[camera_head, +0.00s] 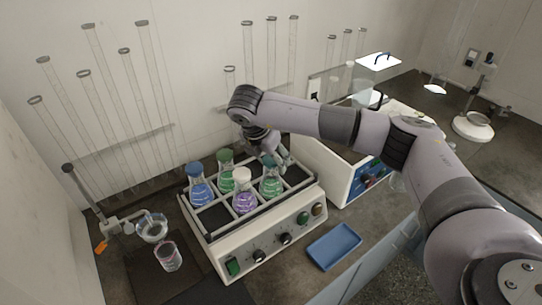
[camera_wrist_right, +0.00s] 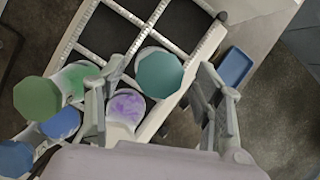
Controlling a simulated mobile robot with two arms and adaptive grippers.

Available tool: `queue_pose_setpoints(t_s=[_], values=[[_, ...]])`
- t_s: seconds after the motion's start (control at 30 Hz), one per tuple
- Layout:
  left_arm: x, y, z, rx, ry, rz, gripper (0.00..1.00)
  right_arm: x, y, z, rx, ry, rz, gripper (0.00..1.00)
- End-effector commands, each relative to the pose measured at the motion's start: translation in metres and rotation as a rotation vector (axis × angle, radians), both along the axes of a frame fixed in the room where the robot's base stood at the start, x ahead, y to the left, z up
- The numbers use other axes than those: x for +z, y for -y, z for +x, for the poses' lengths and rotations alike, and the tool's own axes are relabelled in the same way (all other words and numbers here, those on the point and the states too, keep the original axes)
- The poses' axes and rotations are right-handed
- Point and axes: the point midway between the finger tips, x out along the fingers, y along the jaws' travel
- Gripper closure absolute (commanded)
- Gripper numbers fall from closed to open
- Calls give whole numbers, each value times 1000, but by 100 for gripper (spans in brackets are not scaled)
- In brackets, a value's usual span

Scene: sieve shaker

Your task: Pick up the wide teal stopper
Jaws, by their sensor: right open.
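The wide teal stopper (camera_wrist_right: 160,75) shows in the right wrist view as a flat, many-sided top on a flask. In the head view, it is mostly hidden by my right gripper (camera_head: 272,158), above the front-right flask with green liquid (camera_head: 271,185). In the right wrist view, my right gripper (camera_wrist_right: 160,85) is open, with one finger on each side of the stopper and a gap to both. I cannot tell how far the fingertips are above it. My left gripper is not in view.
The shaker rack (camera_head: 230,232) also holds a blue flask (camera_head: 201,192), a purple flask (camera_head: 243,196) and another green flask (camera_head: 226,178). A blue tray (camera_head: 334,246) sits right of the shaker.

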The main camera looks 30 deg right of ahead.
Motion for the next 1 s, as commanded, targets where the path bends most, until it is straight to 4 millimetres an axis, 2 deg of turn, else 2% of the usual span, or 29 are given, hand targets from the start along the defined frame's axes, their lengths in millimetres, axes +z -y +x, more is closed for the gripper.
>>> queue_pose_setpoints(t_s=[0.23, 0.87, 1.0], values=[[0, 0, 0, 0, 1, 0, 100, -2, 1, 1, 0, 1, -1, 38], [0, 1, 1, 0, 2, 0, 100, -2, 1, 1, -1, 2, 0, 80], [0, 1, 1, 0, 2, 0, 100, -2, 1, 1, -1, 2, 0, 82]])
